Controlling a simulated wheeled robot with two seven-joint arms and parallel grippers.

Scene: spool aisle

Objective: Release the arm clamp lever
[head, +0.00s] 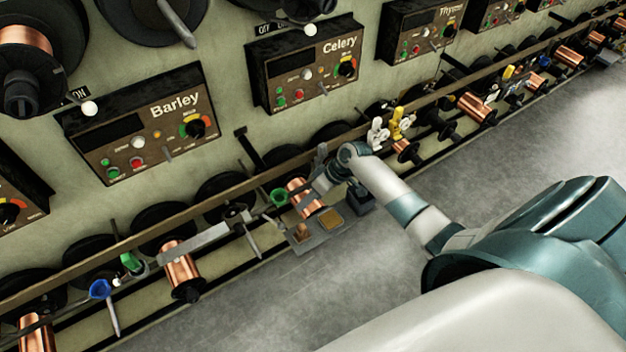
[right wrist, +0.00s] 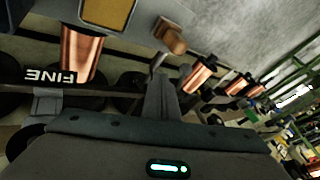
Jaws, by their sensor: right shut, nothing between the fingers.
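My right arm reaches from the lower right of the head view to the copper spool rail. My right gripper (head: 318,185) is there beside a copper spool (head: 303,196); its fingertips are hard to make out. In the right wrist view my right gripper (right wrist: 160,80) is shut and empty. A brown knob on a short stem (right wrist: 171,36) stands just beyond its fingertips, apart as far as I can tell; I cannot tell if this is the arm clamp lever. A grey plate (head: 318,238) with a tan pad (head: 331,218) lies below the spool. My left gripper is out of view.
Control boxes labelled Barley (head: 140,125) and Celery (head: 305,70) are on the wall. Several copper spools line the rail (head: 200,210). The grey floor (head: 290,300) in front is clear.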

